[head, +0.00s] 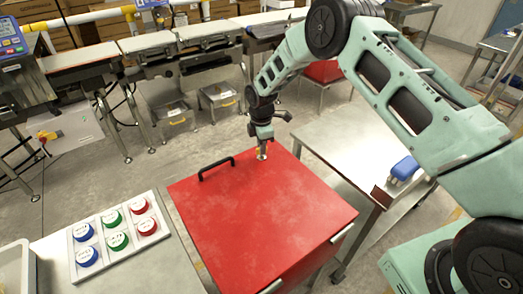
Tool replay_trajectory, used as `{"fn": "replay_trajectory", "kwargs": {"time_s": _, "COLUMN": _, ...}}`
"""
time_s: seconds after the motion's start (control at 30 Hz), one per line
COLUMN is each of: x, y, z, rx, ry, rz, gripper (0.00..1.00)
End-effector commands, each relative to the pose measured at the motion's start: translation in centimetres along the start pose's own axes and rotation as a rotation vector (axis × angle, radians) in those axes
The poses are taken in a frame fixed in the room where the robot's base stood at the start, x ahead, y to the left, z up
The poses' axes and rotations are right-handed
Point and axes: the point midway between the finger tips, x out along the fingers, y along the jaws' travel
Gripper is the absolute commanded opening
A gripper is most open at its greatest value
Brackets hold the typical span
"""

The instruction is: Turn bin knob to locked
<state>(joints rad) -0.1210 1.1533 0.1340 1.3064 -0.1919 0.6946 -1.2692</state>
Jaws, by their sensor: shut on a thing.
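The red bin (262,205) stands in the middle of the head view with its flat red top facing up. A black bar handle (216,168) is fixed on its top toward the far left. The small knob (262,156) sits near the bin's far edge, with a pale base and a bit of yellow showing. My gripper (263,147) points down over the knob and is shut on it. The jaws hide most of the knob, so I cannot tell which way it is turned or read any marking.
A white tray (75,262) with several blue, green and red round pieces lies on a table at the left. A steel table (335,150) with a blue-topped item (404,168) stands at the right. The conveyor (205,42) runs along the back. Floor lies between bin and conveyor.

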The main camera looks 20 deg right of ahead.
Motion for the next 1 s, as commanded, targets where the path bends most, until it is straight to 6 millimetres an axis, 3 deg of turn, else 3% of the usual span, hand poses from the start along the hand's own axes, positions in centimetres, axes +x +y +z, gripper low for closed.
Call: {"fn": "replay_trajectory", "kwargs": {"time_s": 1.0, "x": 0.05, "y": 0.07, "z": -0.01, "rx": 0.958, "ry": 0.0, "rz": 0.002, "gripper": 0.0}}
